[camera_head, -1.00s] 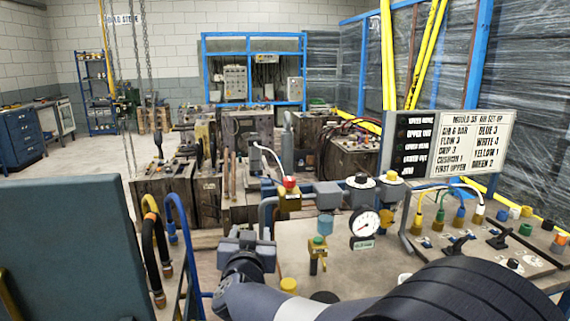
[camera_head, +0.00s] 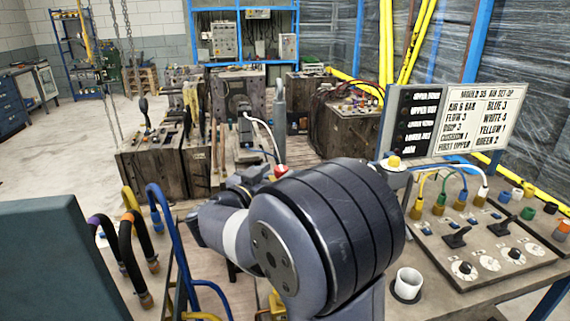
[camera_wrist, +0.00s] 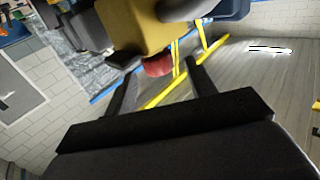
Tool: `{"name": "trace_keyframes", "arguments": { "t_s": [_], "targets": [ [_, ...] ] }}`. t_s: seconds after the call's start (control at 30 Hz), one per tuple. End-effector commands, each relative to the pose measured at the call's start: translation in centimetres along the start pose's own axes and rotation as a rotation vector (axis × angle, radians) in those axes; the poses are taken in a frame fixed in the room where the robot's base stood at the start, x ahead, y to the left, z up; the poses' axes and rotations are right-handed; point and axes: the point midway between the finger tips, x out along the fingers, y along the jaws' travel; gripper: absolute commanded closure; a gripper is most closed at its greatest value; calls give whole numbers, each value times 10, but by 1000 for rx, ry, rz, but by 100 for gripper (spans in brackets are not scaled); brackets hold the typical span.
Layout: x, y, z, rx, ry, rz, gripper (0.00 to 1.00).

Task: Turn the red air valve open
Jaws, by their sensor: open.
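The red air valve knob (camera_head: 281,170) shows at the end of a white hose in the head view, just above my large dark arm joint. In the wrist view the red knob (camera_wrist: 158,67) appears beneath a yellow valve body (camera_wrist: 150,25), in line with the gap between my fingers. My gripper (camera_wrist: 159,72) is open, with a dark finger on each side of that gap. I cannot tell whether the fingers touch the knob. In the head view my arm hides most of the valve body and the fingertips.
A panel with knobs and coloured hoses (camera_head: 480,253) lies right of my arm, below a white sign (camera_head: 478,120). A white cup (camera_head: 408,283) stands on the bench. Dark hoses (camera_head: 137,250) and blue rails are at left.

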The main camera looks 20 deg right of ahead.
Motion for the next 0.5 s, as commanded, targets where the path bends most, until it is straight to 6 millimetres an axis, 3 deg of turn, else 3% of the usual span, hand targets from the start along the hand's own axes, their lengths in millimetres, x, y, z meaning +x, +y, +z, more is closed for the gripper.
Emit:
{"name": "trace_keyframes", "arguments": {
  "t_s": [0.2, 0.5],
  "targets": [
    [37, 0, 0, 0, 0, 1, 47],
    [52, 0, 0, 1, 1, -2, 47]
  ]
}}
